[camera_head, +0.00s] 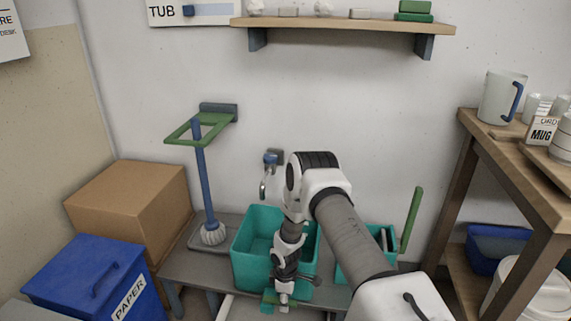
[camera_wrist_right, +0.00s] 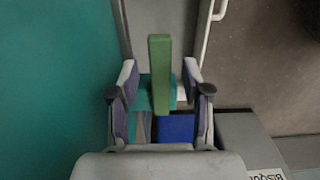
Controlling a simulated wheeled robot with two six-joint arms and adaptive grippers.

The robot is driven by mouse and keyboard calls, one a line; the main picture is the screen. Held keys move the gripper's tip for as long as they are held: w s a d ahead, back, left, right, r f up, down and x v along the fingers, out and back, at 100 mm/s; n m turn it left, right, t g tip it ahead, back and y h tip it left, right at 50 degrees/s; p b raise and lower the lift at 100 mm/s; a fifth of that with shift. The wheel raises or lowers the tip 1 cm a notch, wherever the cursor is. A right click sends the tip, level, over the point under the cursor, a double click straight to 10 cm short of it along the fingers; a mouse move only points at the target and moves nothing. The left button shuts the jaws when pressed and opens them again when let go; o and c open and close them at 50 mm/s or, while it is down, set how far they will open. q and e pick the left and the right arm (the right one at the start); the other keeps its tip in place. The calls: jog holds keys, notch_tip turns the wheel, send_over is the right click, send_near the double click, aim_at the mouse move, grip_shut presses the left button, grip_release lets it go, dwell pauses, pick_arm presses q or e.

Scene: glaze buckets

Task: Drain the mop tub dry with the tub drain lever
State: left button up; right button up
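The teal mop tub (camera_head: 247,262) stands on a grey bench below a wall tap. Its side fills the left of the right wrist view (camera_wrist_right: 45,90). Whether water is in it I cannot tell. The green drain lever (camera_head: 268,301) is at the tub's lower front, partly hidden by my right gripper (camera_head: 283,300). In the right wrist view the lever (camera_wrist_right: 160,70) is a green bar between the fingers of my right gripper (camera_wrist_right: 160,85). The fingers are open, with gaps on both sides of the bar. My left gripper is not in view.
The tap (camera_head: 268,170) is on the wall. A mop (camera_head: 206,185) stands left of the tub, in a green holder (camera_head: 190,130). A teal container (camera_head: 352,268) with a green handle stands right. A blue paper bin (camera_head: 85,280) and cardboard box (camera_head: 130,205) are left; a wooden shelf unit (camera_head: 465,175) is right.

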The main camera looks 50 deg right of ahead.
jog(key=shift+r, duration=0.15)
notch_tip(320, 180, up, 12)
dwell(0.3)
jog(key=shift+s+f, duration=0.1)
jog(key=shift+f, duration=0.15)
